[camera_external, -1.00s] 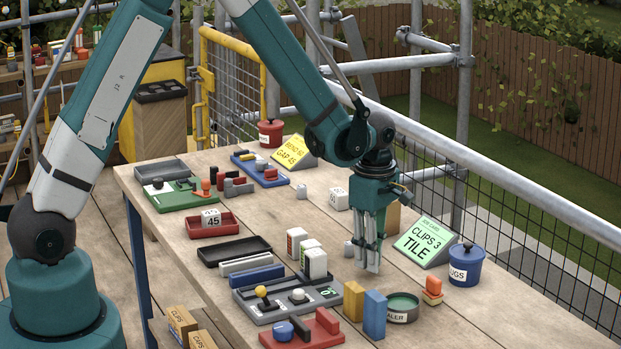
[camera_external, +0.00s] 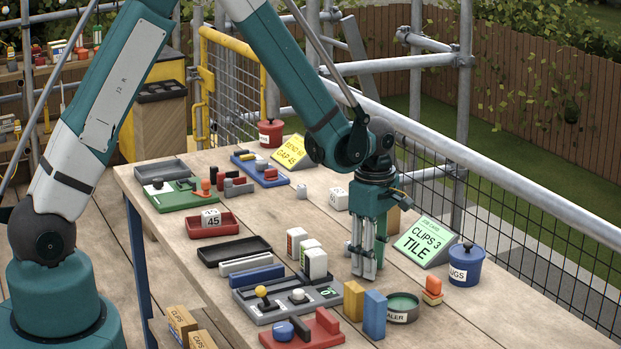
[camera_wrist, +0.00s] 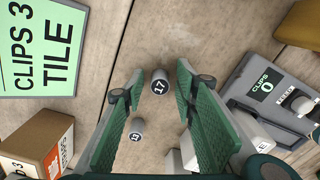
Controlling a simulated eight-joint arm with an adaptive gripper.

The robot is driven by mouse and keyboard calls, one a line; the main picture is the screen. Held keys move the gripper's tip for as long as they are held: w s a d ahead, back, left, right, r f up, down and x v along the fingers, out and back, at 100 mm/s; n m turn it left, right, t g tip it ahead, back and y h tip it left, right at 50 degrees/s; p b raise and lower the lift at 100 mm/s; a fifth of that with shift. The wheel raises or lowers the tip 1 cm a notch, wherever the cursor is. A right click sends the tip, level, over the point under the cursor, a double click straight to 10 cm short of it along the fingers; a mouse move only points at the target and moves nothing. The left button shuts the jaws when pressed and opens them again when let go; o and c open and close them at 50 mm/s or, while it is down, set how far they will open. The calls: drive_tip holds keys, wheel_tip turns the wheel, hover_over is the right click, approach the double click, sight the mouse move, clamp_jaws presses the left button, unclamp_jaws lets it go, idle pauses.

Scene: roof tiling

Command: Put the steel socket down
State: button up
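A grey steel socket marked 17 (camera_wrist: 160,86) stands on the wooden table between my gripper's fingertips in the wrist view. My gripper (camera_wrist: 159,72) is open, with a gap on both sides of this socket. A smaller socket marked 13 (camera_wrist: 137,129) stands close by, further back between the fingers in that view. In the external view my gripper (camera_external: 367,270) points straight down at the tabletop. One grey socket (camera_external: 348,248) shows just left of the fingers there; the other seems hidden by them.
The green CLIPS 3 TILE card (camera_external: 426,240) stands right of my gripper, beside a blue lugs pot (camera_external: 466,265). A grey clips tray (camera_external: 262,312), white blocks (camera_external: 315,263), yellow and blue blocks (camera_external: 375,314) and a sealer tin (camera_external: 403,307) lie nearby.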

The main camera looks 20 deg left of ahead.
drive_tip(key=shift+r, duration=0.2)
wheel_tip(320, 180, up, 12)
drive_tip(key=p, duration=0.1)
idle(0.7)
idle(0.7)
drive_tip(key=s+a+r+m+t+h, duration=0.1)
drive_tip(key=a+r+m, duration=0.2)
drive_tip(key=a+r, duration=0.7)
drive_tip(key=a+r+m+t, duration=0.25)
drive_tip(key=a+r, duration=0.35)
drive_tip(key=a, duration=0.9)
drive_tip(key=s+a+r+m+t, duration=0.2)
drive_tip(key=s+a+m, duration=0.2)
drive_tip(key=s+a, duration=0.3)
drive_tip(key=s+a+r+m+t+y, duration=0.1)
drive_tip(key=s+a+m, duration=0.3)
drive_tip(key=s+a, duration=0.4)
drive_tip(key=a+r, duration=0.1)
drive_tip(key=a, duration=0.6)
drive_tip(key=shift+s+a+t, duration=0.15)
drive_tip(key=shift+a+t, duration=0.05)
drive_tip(key=shift+t, duration=0.15)
